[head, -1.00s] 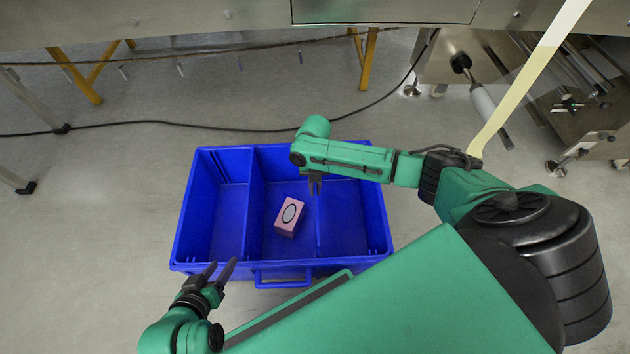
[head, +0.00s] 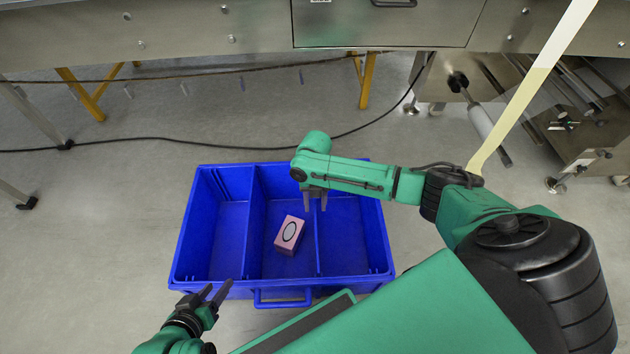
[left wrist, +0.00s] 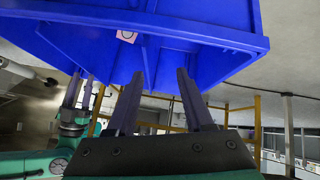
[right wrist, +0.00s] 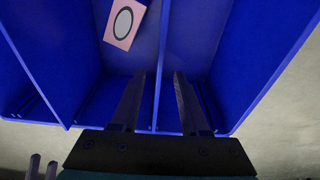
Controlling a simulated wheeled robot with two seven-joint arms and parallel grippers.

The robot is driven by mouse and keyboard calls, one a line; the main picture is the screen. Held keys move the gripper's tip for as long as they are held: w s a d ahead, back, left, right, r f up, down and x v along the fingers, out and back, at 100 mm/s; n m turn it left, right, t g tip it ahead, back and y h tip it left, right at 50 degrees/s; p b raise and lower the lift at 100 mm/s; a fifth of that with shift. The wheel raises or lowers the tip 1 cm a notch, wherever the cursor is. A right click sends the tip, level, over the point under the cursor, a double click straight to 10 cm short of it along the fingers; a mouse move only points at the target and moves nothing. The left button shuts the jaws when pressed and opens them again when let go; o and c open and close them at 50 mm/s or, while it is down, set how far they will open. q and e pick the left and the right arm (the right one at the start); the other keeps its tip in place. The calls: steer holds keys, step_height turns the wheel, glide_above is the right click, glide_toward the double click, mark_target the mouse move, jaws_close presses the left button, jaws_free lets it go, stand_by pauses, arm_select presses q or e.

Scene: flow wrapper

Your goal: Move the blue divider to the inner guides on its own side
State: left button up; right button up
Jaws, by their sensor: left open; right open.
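A blue crate (head: 282,282) stands on the floor with two blue dividers across it, making three compartments. The left divider (head: 249,225) and the right divider (head: 317,245) both stand upright. My right gripper (head: 315,207) is open above the right divider near its far end. In the right wrist view this divider (right wrist: 159,85) runs between the spread fingers (right wrist: 159,74); I cannot tell whether they touch it. My left gripper (head: 217,286) is open and empty at the crate's near left, outside the wall.
A pink box (head: 290,233) with a dark oval lies in the middle compartment, left of the right divider. The left compartment (head: 214,240) looks empty. A steel machine (head: 200,35) stands behind, and a black cable (head: 180,142) crosses the floor.

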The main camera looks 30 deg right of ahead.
arm_select(q)
steer(key=s+a+r+g+y+p, duration=0.3)
steer(key=s+a+r+g+p, duration=0.1)
steer(key=a, duration=0.5)
step_height(320, 180, up, 2)
steer(key=shift+s+a+r+n+g+y, duration=0.1)
steer(key=shift+s+a+n+g+y, duration=0.25)
steer(key=shift+s+g, duration=0.45)
arm_select(e)
step_height(320, 180, up, 13)
steer(key=w, duration=0.1)
steer(key=shift+w+d, duration=0.2)
steer(key=shift+d, duration=0.15)
